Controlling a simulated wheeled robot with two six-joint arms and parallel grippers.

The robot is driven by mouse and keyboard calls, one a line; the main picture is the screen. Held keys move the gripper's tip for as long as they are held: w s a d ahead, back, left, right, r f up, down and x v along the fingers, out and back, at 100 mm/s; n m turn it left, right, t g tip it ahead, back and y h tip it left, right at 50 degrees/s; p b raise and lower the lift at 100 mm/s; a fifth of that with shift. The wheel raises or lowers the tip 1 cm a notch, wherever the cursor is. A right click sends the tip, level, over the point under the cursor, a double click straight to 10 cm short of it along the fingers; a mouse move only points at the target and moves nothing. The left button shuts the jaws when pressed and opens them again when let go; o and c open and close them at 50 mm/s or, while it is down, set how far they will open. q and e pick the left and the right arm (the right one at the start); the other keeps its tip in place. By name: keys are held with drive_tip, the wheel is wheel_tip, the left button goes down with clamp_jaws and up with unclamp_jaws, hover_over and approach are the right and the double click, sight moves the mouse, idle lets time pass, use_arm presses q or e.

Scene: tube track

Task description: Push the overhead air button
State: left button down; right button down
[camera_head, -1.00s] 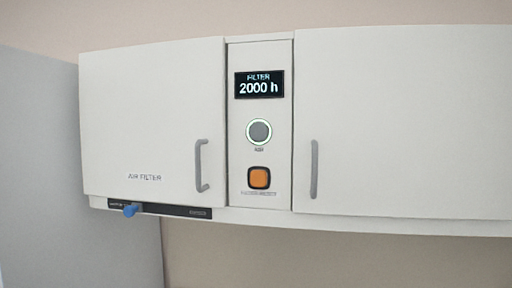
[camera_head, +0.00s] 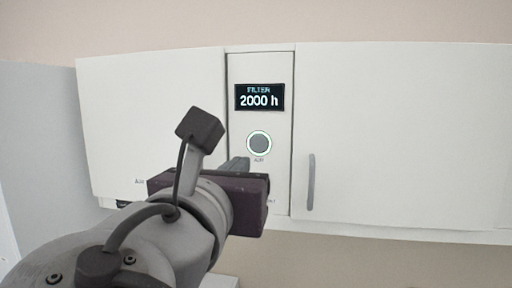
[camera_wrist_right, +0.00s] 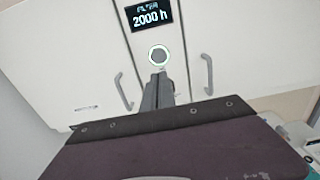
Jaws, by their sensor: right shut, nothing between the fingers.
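The air button (camera_head: 259,143) is a round grey button with a pale green lit ring, on the narrow panel between two overhead cabinet doors. It also shows in the right wrist view (camera_wrist_right: 158,55), just beyond the fingertips. My right gripper (camera_head: 240,165) is shut and empty, a little below and left of the button in the head view. In the right wrist view its closed fingers (camera_wrist_right: 157,80) point up at the button. I cannot tell whether they touch it. My right arm hides the orange button below. My left gripper is not in view.
A display (camera_head: 260,97) reading "FILTER 2000 h" sits above the button. The left door (camera_head: 150,110) is partly behind my arm, and the right door (camera_head: 400,130) has a grey vertical handle (camera_head: 311,182). A grey side panel (camera_head: 38,150) stands at the left.

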sight(259, 144)
drive_tip(key=w+p, duration=0.1)
drive_tip(key=w, duration=0.3)
drive_tip(key=w+d+p, duration=0.1)
drive_tip(key=w+p, duration=0.1)
drive_tip(key=w, duration=0.2)
drive_tip(key=w+d+p, duration=0.1)
drive_tip(key=w, duration=0.3)
drive_tip(key=shift+w+d+r+p, duration=0.15)
drive_tip(key=shift+w+d+p, duration=0.15)
drive_tip(key=shift+p, duration=0.1)
drive_tip(key=shift+w+f, duration=0.2)
drive_tip(key=shift+w, duration=0.45)
drive_tip(key=shift+r, duration=0.1)
